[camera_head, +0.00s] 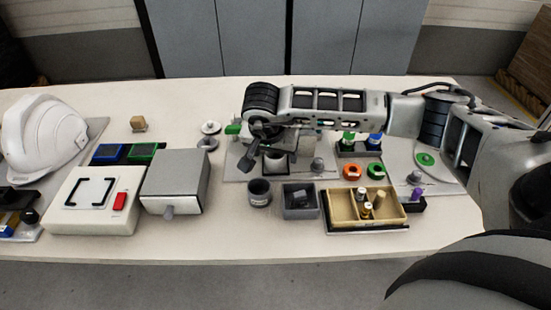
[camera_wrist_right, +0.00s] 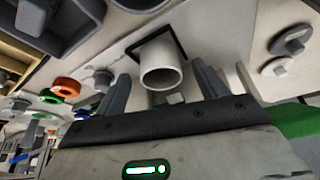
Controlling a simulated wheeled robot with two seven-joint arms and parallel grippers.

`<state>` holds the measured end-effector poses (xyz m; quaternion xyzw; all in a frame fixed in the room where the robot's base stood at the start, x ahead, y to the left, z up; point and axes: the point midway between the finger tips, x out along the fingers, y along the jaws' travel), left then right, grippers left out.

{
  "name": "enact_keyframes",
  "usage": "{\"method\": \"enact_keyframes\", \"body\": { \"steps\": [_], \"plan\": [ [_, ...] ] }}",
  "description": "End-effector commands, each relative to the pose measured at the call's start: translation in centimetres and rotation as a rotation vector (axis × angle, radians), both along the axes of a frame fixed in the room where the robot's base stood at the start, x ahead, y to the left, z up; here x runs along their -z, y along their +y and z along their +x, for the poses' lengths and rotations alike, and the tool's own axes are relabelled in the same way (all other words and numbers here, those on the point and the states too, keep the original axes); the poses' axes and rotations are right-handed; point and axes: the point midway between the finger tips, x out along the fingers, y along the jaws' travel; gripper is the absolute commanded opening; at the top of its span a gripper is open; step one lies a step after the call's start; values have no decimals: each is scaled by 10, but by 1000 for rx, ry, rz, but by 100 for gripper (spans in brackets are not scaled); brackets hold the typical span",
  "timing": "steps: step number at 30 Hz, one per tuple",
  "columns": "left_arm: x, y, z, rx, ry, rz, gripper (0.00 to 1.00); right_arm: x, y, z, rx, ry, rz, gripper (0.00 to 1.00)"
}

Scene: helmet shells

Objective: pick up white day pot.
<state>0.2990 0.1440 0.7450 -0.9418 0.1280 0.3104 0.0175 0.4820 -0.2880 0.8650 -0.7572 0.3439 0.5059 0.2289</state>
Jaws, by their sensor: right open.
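The white day pot (camera_wrist_right: 160,66) is a plain white open cylinder, with its round mouth towards the camera in the right wrist view. It stands at a dark square (camera_wrist_right: 178,40) on a pale board. My right gripper (camera_wrist_right: 163,88) is open, with one grey finger on either side of the pot in that view. I cannot tell whether either finger touches it. In the head view my right gripper (camera_head: 264,156) is over the grey board, and the arm and fingers hide most of the pot. My left gripper is not in view.
In front of the right gripper stand a dark round cup (camera_head: 259,193), a grey square bin (camera_head: 300,202) and a tan divided tray (camera_head: 341,213). Orange rings (camera_head: 352,172) lie to the right. A grey box (camera_head: 174,181) and white helmet (camera_head: 42,140) are left.

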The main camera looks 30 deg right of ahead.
Motion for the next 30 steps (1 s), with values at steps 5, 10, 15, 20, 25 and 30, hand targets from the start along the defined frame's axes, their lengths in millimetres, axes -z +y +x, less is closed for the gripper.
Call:
{"method": "enact_keyframes", "body": {
  "steps": [5, 10, 15, 20, 25, 30],
  "plan": [
    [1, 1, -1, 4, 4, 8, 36, 18, -5, 5, 0, 1, 1, 72],
    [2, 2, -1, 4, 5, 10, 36, 20, -6, 6, -2, -1, 1, 72],
    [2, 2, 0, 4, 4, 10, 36, 20, -6, 6, -1, -1, 2, 49],
    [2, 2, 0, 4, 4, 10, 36, 20, -6, 6, -1, -1, 2, 24],
    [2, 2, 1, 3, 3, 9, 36, 20, -6, 6, -1, -1, 2, 24],
    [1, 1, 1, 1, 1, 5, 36, 15, -6, 6, 0, -2, 2, 24]
  ]
}}
